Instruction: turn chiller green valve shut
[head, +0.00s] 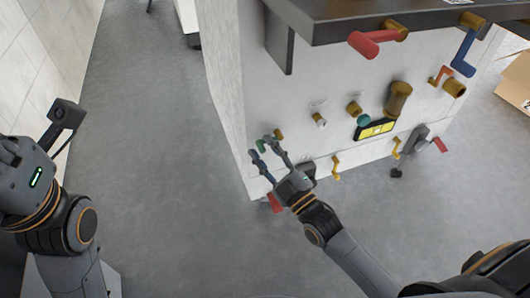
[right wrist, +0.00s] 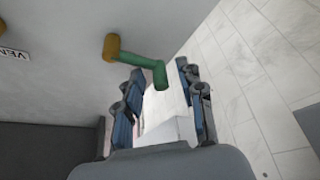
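The green valve (head: 262,146) is on the white machine's front, near its left edge. In the right wrist view its bent green handle (right wrist: 140,60) comes out from a brass fitting (right wrist: 111,47) on the wall. My right gripper (head: 262,151) is open at this valve. In the right wrist view the free end of the handle shows between the spread fingers (right wrist: 162,82); I cannot tell whether they touch it. My left gripper (head: 66,114) is at the left, away from the machine, and its opening is not clear.
A dark ledge (head: 340,12) juts out above. The grey floor (head: 160,170) to the left is clear.

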